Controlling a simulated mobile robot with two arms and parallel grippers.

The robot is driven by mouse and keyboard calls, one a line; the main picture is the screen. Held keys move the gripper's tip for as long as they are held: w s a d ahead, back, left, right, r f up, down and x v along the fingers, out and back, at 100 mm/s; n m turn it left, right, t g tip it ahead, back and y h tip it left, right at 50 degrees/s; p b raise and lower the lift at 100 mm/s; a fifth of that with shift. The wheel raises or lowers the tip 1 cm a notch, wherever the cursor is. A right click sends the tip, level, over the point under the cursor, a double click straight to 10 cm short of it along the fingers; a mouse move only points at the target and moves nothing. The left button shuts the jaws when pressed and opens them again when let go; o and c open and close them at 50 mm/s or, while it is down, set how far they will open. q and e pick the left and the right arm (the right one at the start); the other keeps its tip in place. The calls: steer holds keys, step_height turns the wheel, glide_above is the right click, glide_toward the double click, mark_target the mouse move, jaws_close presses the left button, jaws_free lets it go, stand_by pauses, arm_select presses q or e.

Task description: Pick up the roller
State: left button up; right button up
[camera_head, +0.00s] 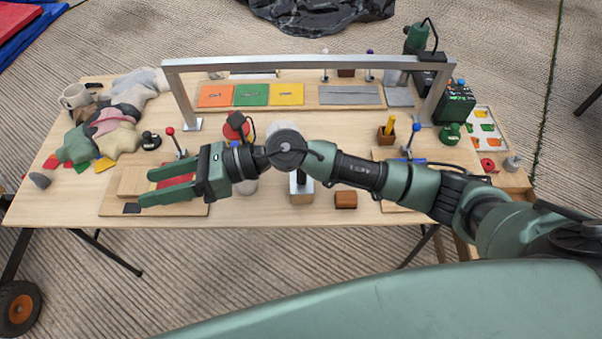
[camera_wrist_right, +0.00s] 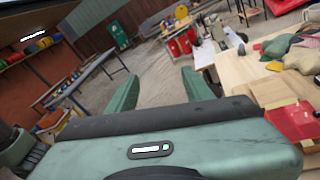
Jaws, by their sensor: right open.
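I cannot pick out the roller with certainty; a small black tool (camera_head: 150,140) stands left of the middle of the wooden worktable (camera_head: 240,120), but its shape is too small to tell. My right gripper (camera_head: 149,186) reaches across the table's front left, fingers pointing left, open and with nothing held. It hovers over a wooden board with a red piece (camera_head: 160,175), which it partly hides. In the right wrist view my open fingers (camera_wrist_right: 160,74) have only floor between them, with the table at the right. My left gripper is not in view.
A metal arch (camera_head: 310,63) spans the table. Patterned cloths (camera_head: 112,122), a mug (camera_head: 75,97) and coloured flat pieces lie at the left. A red-knobbed lever (camera_head: 170,131) stands near my wrist. A brown block (camera_head: 346,200) and a metal block (camera_head: 301,190) sit near the front edge.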

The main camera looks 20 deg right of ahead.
steer(key=w+d+f+n+g+h, duration=0.2)
steer(key=w+d+f+n+h, duration=0.1)
steer(key=d+f+n+h, duration=0.95)
steer(key=w+d+f+h, duration=0.1)
steer(key=d, duration=0.4)
steer(key=w+d+f+m+h, duration=0.1)
steer(key=w+d+h, duration=0.1)
steer(key=d, duration=0.3)
steer(key=w+d+f+m+h, duration=0.1)
steer(key=w+d, duration=0.1)
steer(key=d, duration=0.4)
steer(key=shift+t, duration=0.4)
steer(key=shift+f+p, duration=0.45)
steer(key=shift+f, duration=0.4)
steer(key=f, duration=0.1)
steer(key=f+p, duration=0.1)
steer(key=f, duration=0.1)
steer(key=f+p, duration=0.1)
steer(key=f, duration=0.1)
steer(key=shift+w+d, duration=0.1)
steer(key=shift+w, duration=0.2)
steer(key=shift+f, duration=0.45)
jaws_close()
